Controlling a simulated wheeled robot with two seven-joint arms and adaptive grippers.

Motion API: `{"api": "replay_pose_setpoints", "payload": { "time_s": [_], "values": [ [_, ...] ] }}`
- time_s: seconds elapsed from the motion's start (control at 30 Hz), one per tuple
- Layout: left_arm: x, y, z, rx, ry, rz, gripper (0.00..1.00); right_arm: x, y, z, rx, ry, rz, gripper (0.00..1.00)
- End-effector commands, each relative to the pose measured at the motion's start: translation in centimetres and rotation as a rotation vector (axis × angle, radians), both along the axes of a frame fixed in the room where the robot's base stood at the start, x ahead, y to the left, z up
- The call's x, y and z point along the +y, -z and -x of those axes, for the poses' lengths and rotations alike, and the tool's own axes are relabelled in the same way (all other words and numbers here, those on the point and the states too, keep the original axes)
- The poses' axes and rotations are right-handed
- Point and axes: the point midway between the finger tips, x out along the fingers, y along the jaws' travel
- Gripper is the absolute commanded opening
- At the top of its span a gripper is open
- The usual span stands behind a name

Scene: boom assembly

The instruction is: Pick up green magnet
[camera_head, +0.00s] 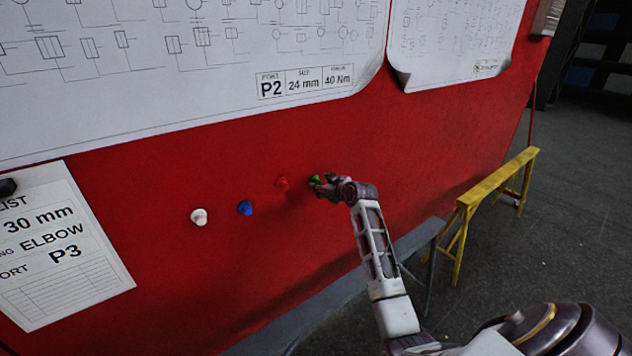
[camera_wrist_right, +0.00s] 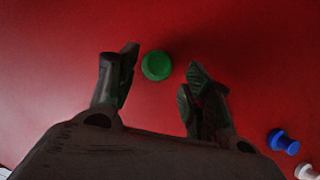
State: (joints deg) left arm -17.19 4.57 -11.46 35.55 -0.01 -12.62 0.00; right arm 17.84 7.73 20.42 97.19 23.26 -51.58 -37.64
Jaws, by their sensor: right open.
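The green magnet (camera_head: 315,180) sits on the red board, at the right end of a row of magnets. My right gripper (camera_head: 322,187) is right at it in the head view, and part of the magnet is hidden there. In the right wrist view the green magnet (camera_wrist_right: 157,65) shows as a round disc between the two fingertips of my open right gripper (camera_wrist_right: 163,72), nearer the left finger. A gap shows on both sides, so the fingers appear not to touch it. My left gripper is not in view.
A red magnet (camera_head: 282,183), a blue magnet (camera_head: 245,208) and a white magnet (camera_head: 199,217) are to the left on the red board (camera_head: 440,130). Paper sheets (camera_head: 65,245) hang above and at left. A yellow trestle (camera_head: 497,182) stands at right on the grey floor.

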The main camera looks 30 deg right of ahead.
Motion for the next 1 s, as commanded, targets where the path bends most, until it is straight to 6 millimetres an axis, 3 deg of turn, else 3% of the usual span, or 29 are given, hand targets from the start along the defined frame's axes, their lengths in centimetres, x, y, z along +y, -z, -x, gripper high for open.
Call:
{"api": "replay_pose_setpoints", "payload": {
  "time_s": [0.4,1.0],
  "values": [
    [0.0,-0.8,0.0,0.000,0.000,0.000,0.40,-0.3,0.9,-2.5,0.000,0.000,-0.001,0.49],
    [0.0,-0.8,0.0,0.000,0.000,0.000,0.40,-0.3,1.1,-2.8,0.000,0.000,0.000,0.48]
  ]
}}
